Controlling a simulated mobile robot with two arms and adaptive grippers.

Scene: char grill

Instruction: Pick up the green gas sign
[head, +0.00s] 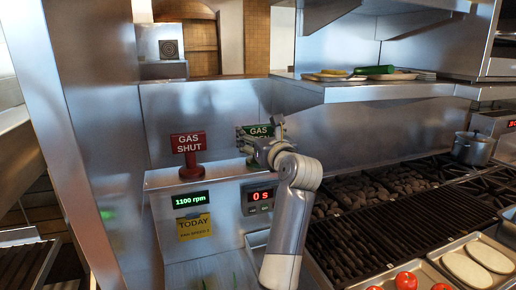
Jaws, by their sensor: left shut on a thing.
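The green gas sign (260,130) stands upright on the right part of the steel ledge, with "GAS" readable on its face. The red "GAS SHUT" sign (188,142) stands upright on the same ledge to the left, apart from my gripper. My right gripper is not in view.
Under the ledge (160,180) are an 1100 rpm display (188,200), a timer (259,196) showing 0 s and a yellow note (194,227). The grill (380,225) lies right of my arm. A steel shelf (370,92) with food overhangs it. A pot (473,149) stands far right.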

